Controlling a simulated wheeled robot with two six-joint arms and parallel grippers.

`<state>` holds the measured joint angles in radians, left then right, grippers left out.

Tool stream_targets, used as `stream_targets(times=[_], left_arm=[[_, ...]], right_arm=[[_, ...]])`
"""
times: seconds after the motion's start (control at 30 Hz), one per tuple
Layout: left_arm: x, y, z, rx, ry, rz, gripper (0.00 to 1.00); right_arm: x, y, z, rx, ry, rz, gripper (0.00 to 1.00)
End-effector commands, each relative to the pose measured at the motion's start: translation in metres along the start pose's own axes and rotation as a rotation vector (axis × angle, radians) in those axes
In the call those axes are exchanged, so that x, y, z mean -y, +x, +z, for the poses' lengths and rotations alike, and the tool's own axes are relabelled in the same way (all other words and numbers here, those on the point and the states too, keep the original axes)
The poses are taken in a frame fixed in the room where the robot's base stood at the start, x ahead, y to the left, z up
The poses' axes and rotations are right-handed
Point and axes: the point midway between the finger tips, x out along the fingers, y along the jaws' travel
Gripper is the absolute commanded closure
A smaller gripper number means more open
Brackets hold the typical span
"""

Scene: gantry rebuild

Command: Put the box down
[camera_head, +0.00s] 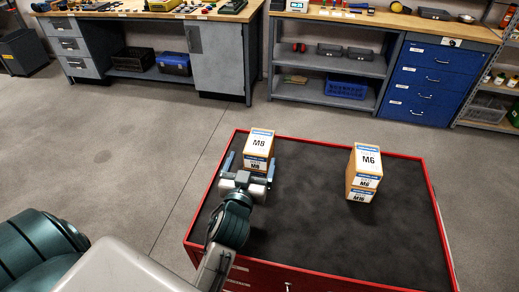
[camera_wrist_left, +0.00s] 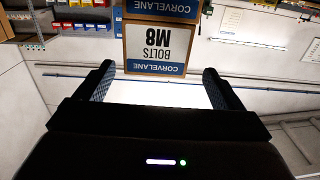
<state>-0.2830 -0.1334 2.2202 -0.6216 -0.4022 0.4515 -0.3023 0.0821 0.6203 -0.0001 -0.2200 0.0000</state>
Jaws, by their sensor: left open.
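A tan box marked M8 (camera_head: 259,142), with white and blue labels, sits at the far left of the red-rimmed cart (camera_head: 432,190) with a dark top. My left gripper (camera_head: 250,168) is open at its near side, with a finger to either side of the box. In the left wrist view the M8 box (camera_wrist_left: 160,47) appears upside down, centred between the spread fingers and apart from both. The gripper hides the box's lower part, and I cannot tell if another box is under it. My right gripper is not in view.
A stack of boxes (camera_head: 364,170) marked M6 and M10 stands on the right half of the cart. The middle and front right of the dark top are clear. Workbenches, blue drawers (camera_head: 425,82) and shelves stand across the floor behind.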

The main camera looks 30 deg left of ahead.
Motion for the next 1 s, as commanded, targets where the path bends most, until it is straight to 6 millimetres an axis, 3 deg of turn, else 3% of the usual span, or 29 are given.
stream_targets(times=[0.27, 0.5, 0.83, 0.87, 1.0], left_arm=[[-0.002, 0.021, -0.002, -0.001, 0.001, 0.0, 0.11], [-0.005, 0.055, -0.003, -0.001, 0.003, 0.001, 0.11], [-0.005, 0.063, -0.002, 0.001, 0.001, 0.001, 0.11], [-0.005, 0.063, -0.002, 0.001, 0.001, 0.001, 0.13], [-0.005, 0.063, -0.002, 0.001, 0.001, 0.001, 0.4]], right_arm=[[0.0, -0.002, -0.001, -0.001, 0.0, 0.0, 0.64], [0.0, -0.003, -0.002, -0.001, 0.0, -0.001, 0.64], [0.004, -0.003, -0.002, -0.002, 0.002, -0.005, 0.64], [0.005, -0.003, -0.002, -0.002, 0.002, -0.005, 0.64], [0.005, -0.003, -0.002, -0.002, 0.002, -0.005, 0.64]])
